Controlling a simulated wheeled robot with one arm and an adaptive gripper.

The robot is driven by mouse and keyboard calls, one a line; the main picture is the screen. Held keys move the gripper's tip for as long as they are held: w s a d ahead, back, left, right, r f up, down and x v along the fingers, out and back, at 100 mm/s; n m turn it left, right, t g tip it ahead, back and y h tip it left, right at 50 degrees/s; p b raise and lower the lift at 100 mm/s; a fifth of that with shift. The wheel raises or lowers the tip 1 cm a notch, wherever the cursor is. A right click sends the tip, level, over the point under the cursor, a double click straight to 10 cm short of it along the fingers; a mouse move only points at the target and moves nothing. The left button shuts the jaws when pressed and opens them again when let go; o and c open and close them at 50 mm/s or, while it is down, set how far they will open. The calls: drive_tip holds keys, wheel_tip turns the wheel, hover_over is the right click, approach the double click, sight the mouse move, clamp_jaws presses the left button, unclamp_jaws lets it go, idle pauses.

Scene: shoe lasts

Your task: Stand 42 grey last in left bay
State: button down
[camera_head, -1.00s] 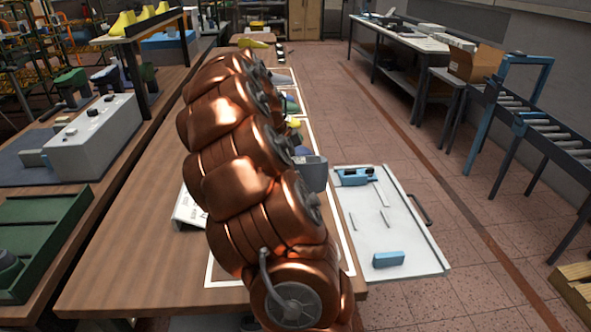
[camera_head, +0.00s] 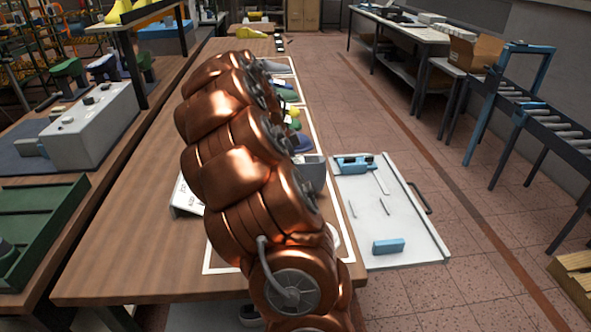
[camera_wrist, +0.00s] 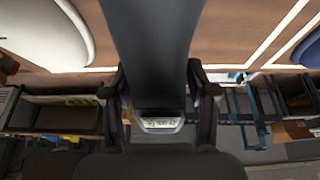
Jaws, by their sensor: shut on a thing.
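In the wrist view my gripper (camera_wrist: 159,82) has its two dark fingers on either side of a dark grey last (camera_wrist: 155,45), closed on it. The last runs from the top edge of the picture down between the fingers. A small pale label (camera_wrist: 160,125) shows at its near end, too small to read surely. In the head view my copper arm hides the gripper and the held last. I cannot tell which marked area is the left bay; white lines (camera_wrist: 285,35) cross the wooden table in the wrist view.
Coloured lasts, including a green one (camera_head: 288,97), stand in a row along the right of the wooden table (camera_head: 120,240). A white sign (camera_head: 184,198) is left of my arm. A pale board (camera_head: 400,222) with blue tools lies to the right. A white rounded thing (camera_wrist: 50,30) shows in the wrist view.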

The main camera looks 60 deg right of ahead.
drive_tip(key=shift+f+b, duration=0.8)
drive_tip(key=shift+f, duration=0.9)
drive_tip(key=shift+f, duration=0.2)
drive_tip(key=shift+c, duration=1.2)
unclamp_jaws()
drive_tip(key=v, duration=1)
drive_tip(key=shift+w, duration=0.2)
drive_tip(key=shift+v, duration=0.95)
drive_tip(key=shift+a, duration=0.1)
